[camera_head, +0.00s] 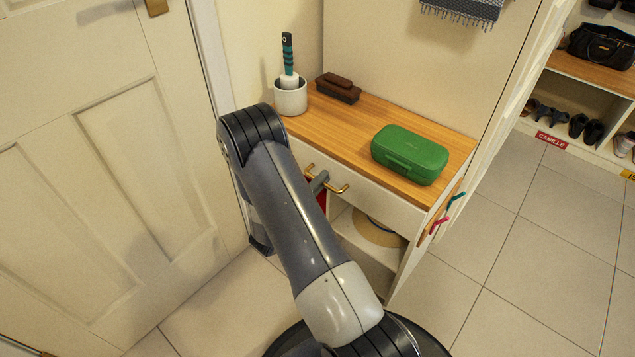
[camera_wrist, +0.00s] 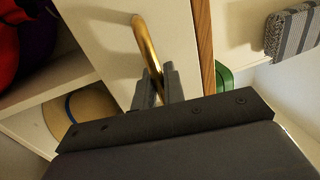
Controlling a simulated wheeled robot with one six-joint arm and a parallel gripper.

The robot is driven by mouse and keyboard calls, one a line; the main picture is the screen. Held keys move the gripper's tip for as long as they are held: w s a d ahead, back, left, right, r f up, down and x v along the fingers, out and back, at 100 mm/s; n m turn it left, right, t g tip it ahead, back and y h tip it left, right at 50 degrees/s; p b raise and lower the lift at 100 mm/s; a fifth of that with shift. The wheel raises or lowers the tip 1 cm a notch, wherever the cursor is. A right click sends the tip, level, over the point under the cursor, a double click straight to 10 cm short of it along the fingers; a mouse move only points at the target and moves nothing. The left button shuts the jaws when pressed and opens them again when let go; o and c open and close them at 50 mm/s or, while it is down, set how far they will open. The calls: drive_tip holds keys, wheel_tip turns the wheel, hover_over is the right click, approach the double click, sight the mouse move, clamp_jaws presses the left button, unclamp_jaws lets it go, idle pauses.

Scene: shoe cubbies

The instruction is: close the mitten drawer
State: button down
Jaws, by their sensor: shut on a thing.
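The mitten drawer (camera_head: 382,200) is the pale front under the cabinet's wooden top; its front also shows in the wrist view (camera_wrist: 108,35). It looks flush or nearly flush with the top's edge, and no inside shows. Its brass bar handle (camera_head: 340,188) runs across the front and appears in the wrist view (camera_wrist: 146,45). My gripper (camera_head: 319,183) is at the handle, and in the wrist view its two fingers (camera_wrist: 158,85) are shut around the bar. My arm hides the left part of the drawer front in the head view.
On the wooden top (camera_head: 350,125) are a green box (camera_head: 410,154), a brown brush (camera_head: 338,88) and a white cup (camera_head: 291,97) holding a teal-handled brush. Below the drawer is an open shelf with a straw hat (camera_head: 378,231). A door (camera_head: 90,150) stands left; tiled floor (camera_head: 500,240) is clear on the right.

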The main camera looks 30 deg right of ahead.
drive_tip(key=shift+d, duration=0.1)
drive_tip(key=c, duration=1.9)
unclamp_jaws()
drive_tip(key=shift+d, duration=0.1)
drive_tip(key=p+v, duration=0.2)
drive_tip(key=v, duration=0.9)
drive_tip(key=shift+w, duration=0.1)
drive_tip(key=b+x, duration=0.2)
drive_tip(key=x, duration=0.9)
drive_tip(key=shift+d, duration=0.1)
drive_tip(key=shift+r+b+v, duration=0.15)
drive_tip(key=shift+b+v, duration=0.05)
drive_tip(key=shift+v, duration=0.45)
drive_tip(key=shift+r+b+v, duration=0.1)
drive_tip(key=shift+b+v, duration=0.1)
drive_tip(key=shift+v, duration=0.5)
